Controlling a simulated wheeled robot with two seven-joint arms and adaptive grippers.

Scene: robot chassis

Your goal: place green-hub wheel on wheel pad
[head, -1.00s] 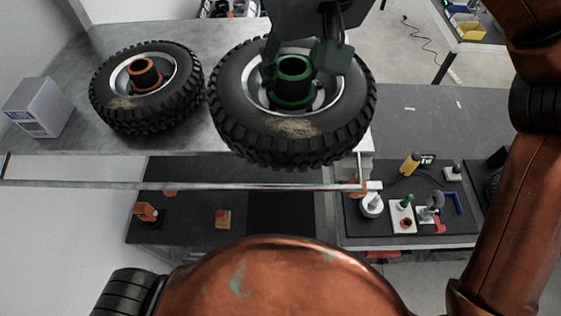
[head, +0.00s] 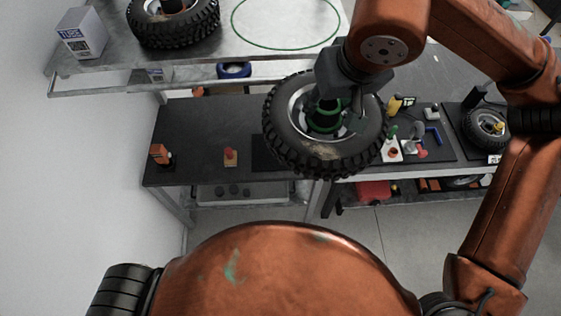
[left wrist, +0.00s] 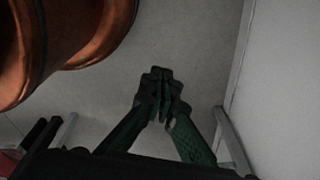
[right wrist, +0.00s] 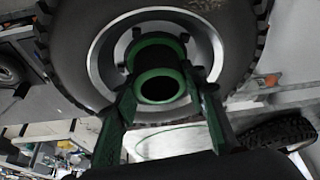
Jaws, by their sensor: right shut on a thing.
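The green-hub wheel (head: 281,137) is a black knobbly tyre with a silver rim and a green hub. My right gripper (head: 335,112) is shut on its hub; the right wrist view shows the fingers either side of the green hub (right wrist: 160,87). The wheel appears held above the dark workbench, tilted slightly. A black square pad (head: 259,150), which looks like the wheel pad, lies on the bench and is partly hidden behind the wheel. My left gripper (left wrist: 162,90) shows only in the left wrist view, its fingertips together and empty.
An orange-hub wheel (head: 190,30) stands on the upper shelf (head: 235,45), beside an empty green ring (head: 285,47). A small red-topped block (head: 230,157) and an orange item (head: 161,154) sit left of the pad. Several tools and another wheel (head: 485,129) are on the right.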

